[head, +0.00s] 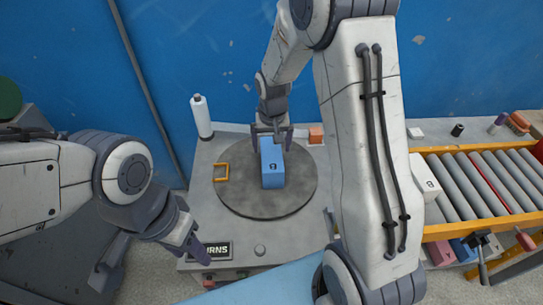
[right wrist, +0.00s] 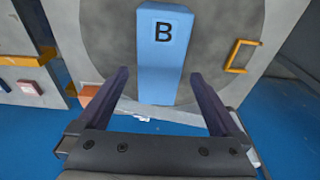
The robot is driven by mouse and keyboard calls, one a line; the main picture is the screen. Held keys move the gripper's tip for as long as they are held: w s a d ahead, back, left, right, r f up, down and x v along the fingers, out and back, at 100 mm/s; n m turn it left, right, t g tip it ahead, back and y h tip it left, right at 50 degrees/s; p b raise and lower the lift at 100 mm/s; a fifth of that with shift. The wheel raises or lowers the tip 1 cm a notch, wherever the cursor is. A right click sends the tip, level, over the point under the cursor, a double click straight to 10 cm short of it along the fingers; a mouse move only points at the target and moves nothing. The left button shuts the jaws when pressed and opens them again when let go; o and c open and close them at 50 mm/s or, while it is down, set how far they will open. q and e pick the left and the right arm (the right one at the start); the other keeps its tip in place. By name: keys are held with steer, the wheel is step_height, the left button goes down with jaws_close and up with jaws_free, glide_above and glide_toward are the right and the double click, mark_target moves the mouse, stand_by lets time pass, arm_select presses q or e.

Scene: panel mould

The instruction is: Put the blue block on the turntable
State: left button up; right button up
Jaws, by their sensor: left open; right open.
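The blue block (head: 272,168) stands on the round grey turntable (head: 240,200) in the head view, near its middle. In the right wrist view the blue block (right wrist: 160,60), marked with a B, shows between and beyond the fingers. My right gripper (head: 273,133) is open at the block's far side, and its fingertips (right wrist: 160,75) appear to lie on either side of the block. I cannot tell whether they touch it. My left gripper (head: 155,268) is open and empty at the lower left, away from the turntable.
A yellow-orange bracket (head: 222,172) lies at the turntable's left edge. A white bottle (head: 202,117) stands at the back left and an orange block (head: 316,135) behind the turntable.

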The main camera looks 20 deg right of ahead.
steer(key=r, duration=0.3)
steer(key=shift+s+a+r, duration=0.1)
steer(key=shift+s+r, duration=0.1)
steer(key=shift+s, duration=0.1)
steer(key=s+a+r+n, duration=0.3)
steer(key=s+a+r, duration=0.1)
steer(key=s+a, duration=0.4)
steer(key=s+a+r+n+g, duration=0.1)
steer(key=s+a+n, duration=0.2)
steer(key=s, duration=0.6)
steer(key=s+a+r+n+y, duration=0.1)
steer(key=s+a+n, duration=0.3)
steer(key=s, duration=0.6)
steer(key=shift+s+r+n+g, duration=0.3)
steer(key=shift+r+g, duration=0.1)
steer(key=shift+r, duration=0.3)
